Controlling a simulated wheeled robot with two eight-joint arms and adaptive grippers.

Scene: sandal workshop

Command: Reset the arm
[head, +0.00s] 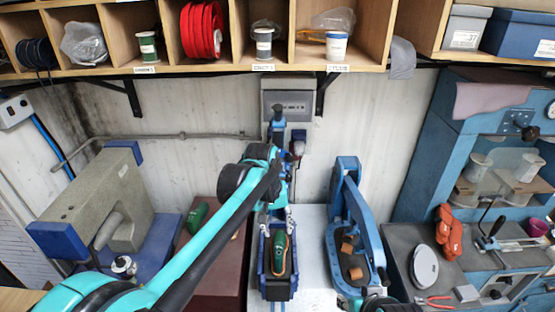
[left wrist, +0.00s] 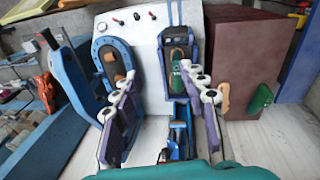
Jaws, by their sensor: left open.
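My left gripper (head: 275,212) hangs at the end of my teal arm, above the back end of a blue-edged holder (head: 264,283). In the left wrist view its two purple-and-white fingers (left wrist: 158,72) are spread wide apart, with nothing held between them. A green-topped sandal-like piece (head: 281,252) lies in the holder, in front of the gripper in the head view. It also shows in the left wrist view (left wrist: 178,72), beside the right finger's tip. My right gripper is not seen.
A blue press frame (head: 368,225) with brown pieces stands right of the holder. A dark red box (head: 215,265) and a grey-blue machine (head: 95,200) stand to the left. Shelves (head: 260,8) hang above. A blue workstation (head: 425,150) with tools is at right.

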